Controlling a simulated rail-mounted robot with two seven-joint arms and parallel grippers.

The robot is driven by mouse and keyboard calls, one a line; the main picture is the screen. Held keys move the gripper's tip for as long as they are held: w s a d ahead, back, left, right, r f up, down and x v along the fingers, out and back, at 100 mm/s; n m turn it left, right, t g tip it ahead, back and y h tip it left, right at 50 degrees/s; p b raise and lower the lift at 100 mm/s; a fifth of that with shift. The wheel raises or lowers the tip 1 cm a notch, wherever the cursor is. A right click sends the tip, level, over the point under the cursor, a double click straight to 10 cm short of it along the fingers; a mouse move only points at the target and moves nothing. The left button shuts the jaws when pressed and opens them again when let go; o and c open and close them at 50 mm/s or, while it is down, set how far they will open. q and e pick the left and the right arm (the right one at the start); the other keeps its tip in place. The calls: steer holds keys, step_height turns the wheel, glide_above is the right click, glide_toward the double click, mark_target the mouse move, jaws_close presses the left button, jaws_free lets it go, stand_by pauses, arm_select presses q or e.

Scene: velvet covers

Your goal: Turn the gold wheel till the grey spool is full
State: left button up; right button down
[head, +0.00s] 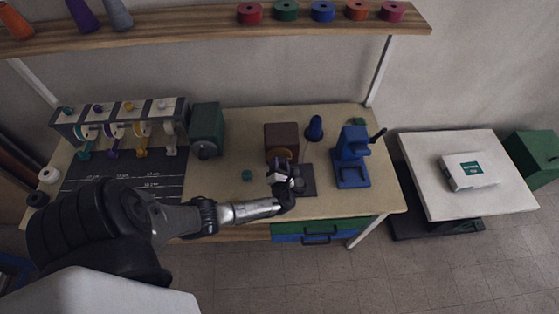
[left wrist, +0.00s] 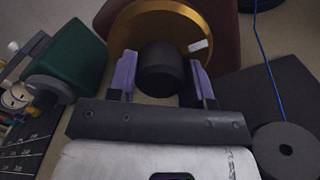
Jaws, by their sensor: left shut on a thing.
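The gold wheel (left wrist: 150,22) is on the front of a maroon box (head: 281,131); a small white mark shows on its face. My left gripper (head: 283,172) is at the wheel, and in the left wrist view (left wrist: 160,75) its purple-padded fingers are shut on a dark round knob (left wrist: 161,70) in front of the wheel. A dark grey spool (left wrist: 286,152) with a centre hole is at the lower right of the left wrist view. A thin blue thread (left wrist: 262,62) runs down towards it. How much thread is on the spool is unclear. My right gripper is not in view.
A blue press-like device (head: 351,160) and a blue cone (head: 315,128) stand right of the maroon box. A green box (head: 206,130) and a rack of coloured thread wheels (head: 120,125) stand left. A white box (head: 470,171) lies on the side table.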

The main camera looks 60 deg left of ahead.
arm_select(q)
steer(key=m+p, duration=0.2)
steer(key=m, duration=0.1)
steer(key=shift+r+m, duration=0.2)
steer(key=shift+m, duration=0.1)
steer(key=m+p, duration=0.1)
steer(key=m, duration=0.1)
steer(key=shift+m+p, duration=0.3)
steer(key=shift+m, duration=0.1)
steer(key=m+p, duration=0.1)
steer(key=m, duration=0.3)
steer(key=shift+f+m+p, duration=0.1)
steer(key=shift+m+p, duration=0.25)
steer(key=shift+m, duration=0.55)
steer(key=o, duration=0.9)
